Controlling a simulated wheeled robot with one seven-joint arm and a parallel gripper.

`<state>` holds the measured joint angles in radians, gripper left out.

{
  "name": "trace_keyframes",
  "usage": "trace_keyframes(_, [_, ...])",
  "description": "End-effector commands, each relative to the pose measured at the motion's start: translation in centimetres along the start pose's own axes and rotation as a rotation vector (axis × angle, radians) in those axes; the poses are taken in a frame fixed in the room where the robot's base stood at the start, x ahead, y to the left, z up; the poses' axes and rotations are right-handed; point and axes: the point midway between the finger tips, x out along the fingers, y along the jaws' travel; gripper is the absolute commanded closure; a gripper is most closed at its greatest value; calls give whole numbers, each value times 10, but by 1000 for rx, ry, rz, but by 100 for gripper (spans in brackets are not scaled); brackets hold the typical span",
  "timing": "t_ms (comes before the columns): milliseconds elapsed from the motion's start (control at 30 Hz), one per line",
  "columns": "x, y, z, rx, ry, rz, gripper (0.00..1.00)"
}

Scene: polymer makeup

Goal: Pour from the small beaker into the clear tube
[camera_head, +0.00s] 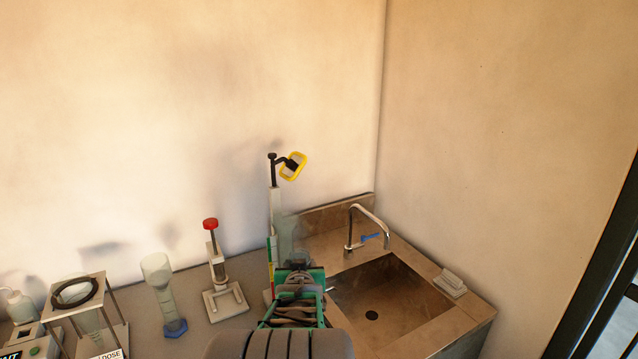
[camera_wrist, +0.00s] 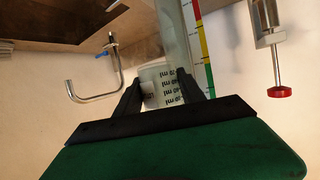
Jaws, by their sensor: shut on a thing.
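My gripper (camera_wrist: 158,76) is shut on the small beaker (camera_wrist: 163,90), a clear vessel with black ml marks. The wrist view is upside down, and the beaker looks roughly upright in it. Its contents are not clear. A clear tube (camera_wrist: 173,32) stands close beyond the beaker, beside a red, yellow and green scale strip. I cannot tell whether they touch. In the head view this tube (camera_head: 285,237) rises just behind my gripper (camera_head: 297,268), which hides most of the beaker.
A sink (camera_head: 385,295) with a faucet (camera_head: 365,222) lies to the right. A red-knobbed stand (camera_head: 226,298), a cylinder with a blue base (camera_head: 163,290) and a metal tripod (camera_head: 90,312) stand to the left. A post with a yellow-framed piece (camera_head: 293,166) rises behind my gripper.

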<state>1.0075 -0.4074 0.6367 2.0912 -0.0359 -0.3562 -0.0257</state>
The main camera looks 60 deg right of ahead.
Motion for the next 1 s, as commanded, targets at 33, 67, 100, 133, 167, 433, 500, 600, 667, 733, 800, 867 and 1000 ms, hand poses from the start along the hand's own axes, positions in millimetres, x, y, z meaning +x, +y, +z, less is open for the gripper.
trace_keyframes(33, [0,16,-8,11,2,26,98])
trace_keyframes(67, [0,24,-11,16,3,39,98])
trace_keyframes(100, [1,34,-16,22,3,54,98])
trace_keyframes(133, [2,41,-21,25,3,63,98])
trace_keyframes(167, [4,46,-27,26,4,66,98])
trace_keyframes(433, [18,54,-108,-9,6,-19,98])
trace_keyframes(500, [18,55,-131,-25,6,-55,98])
trace_keyframes(600, [16,56,-160,-48,6,-106,98])
trace_keyframes(667, [14,57,-175,-59,4,-134,98])
trace_keyframes(733, [11,56,-184,-69,2,-159,98])
trace_keyframes(800, [11,56,-186,-76,2,-168,98])
trace_keyframes(867, [13,54,-182,-84,2,-167,98])
trace_keyframes(1000, [18,50,-167,-120,5,-153,98])
